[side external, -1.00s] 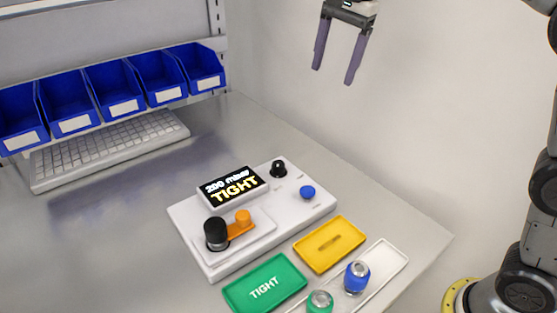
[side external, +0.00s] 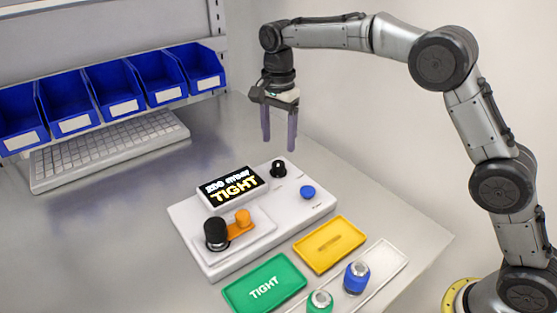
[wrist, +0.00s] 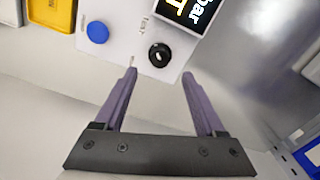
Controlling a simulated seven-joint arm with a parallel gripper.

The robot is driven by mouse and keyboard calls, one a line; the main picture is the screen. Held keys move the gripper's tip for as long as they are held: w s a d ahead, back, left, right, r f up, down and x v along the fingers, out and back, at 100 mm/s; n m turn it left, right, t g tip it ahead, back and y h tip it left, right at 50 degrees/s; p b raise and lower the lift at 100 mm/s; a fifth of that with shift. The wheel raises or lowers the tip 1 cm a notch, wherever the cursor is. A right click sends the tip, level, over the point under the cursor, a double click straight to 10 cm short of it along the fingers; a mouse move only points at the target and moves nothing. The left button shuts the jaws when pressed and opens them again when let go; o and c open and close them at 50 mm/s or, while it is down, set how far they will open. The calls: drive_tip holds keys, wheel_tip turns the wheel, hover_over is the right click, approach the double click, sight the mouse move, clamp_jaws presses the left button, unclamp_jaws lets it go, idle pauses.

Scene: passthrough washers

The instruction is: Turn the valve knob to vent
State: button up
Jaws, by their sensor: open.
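A small black knob (side external: 278,168) with a light mark on top stands at the far corner of the white device (side external: 215,262). The knob also shows in the wrist view (wrist: 160,54), just beyond the fingertips and roughly centred between them. My gripper (side external: 279,144) is open and empty, pointing down above the knob and apart from it. In the wrist view my gripper (wrist: 159,74) shows its two purple fingers spread. The device's display (side external: 232,187) reads "TIGHT" under a smaller line. The lettering by the knob is too small to read.
A blue button (side external: 308,192) sits near the knob. A black cylinder (side external: 216,233) and an orange part (side external: 243,217) stand at the device's near left. Green (side external: 236,298), yellow (side external: 355,237) and white (side external: 400,260) trays lie in front. Blue bins (side external: 130,88) and a keyboard (side external: 110,148) are behind.

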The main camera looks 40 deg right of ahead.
sight(278, 163)
wheel_tip(278, 163, down, 7)
drive_tip(key=shift+f, duration=0.1)
drive_tip(key=shift+c, duration=0.4)
clamp_jaws()
